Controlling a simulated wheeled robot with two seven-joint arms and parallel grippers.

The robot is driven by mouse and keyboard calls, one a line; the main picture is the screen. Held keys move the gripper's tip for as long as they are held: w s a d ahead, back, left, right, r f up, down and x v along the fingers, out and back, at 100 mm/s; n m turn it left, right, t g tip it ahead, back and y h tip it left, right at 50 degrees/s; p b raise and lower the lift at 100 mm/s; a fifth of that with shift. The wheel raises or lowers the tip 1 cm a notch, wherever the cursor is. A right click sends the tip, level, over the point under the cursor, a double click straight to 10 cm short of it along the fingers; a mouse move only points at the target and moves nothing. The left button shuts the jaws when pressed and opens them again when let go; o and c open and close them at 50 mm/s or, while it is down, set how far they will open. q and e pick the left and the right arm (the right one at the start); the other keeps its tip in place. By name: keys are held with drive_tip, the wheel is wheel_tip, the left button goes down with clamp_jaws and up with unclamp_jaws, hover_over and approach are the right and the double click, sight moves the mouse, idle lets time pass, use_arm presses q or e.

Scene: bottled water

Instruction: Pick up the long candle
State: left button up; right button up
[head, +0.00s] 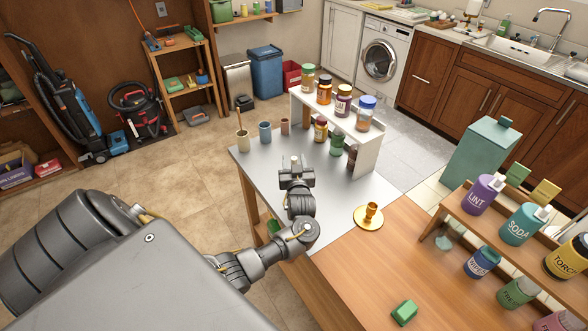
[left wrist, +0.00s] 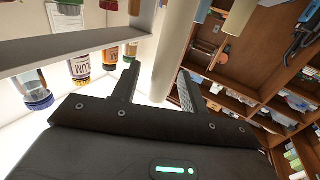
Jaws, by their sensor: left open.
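A long cream candle (left wrist: 174,48) stands between the two spread fingers of my left gripper (left wrist: 157,88) in the left wrist view. The fingers are apart, and I cannot tell whether either one touches it. In the head view my left gripper (head: 295,167) is over the grey table top, in front of the white shelf. Only a small pale part of the candle (head: 294,159) shows there at the fingers; the rest is hidden by the gripper. My right gripper is not in view.
A brass candle holder (head: 369,216) stands nearer.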

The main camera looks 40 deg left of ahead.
use_arm(q)
clamp_jaws()
idle(0.4)
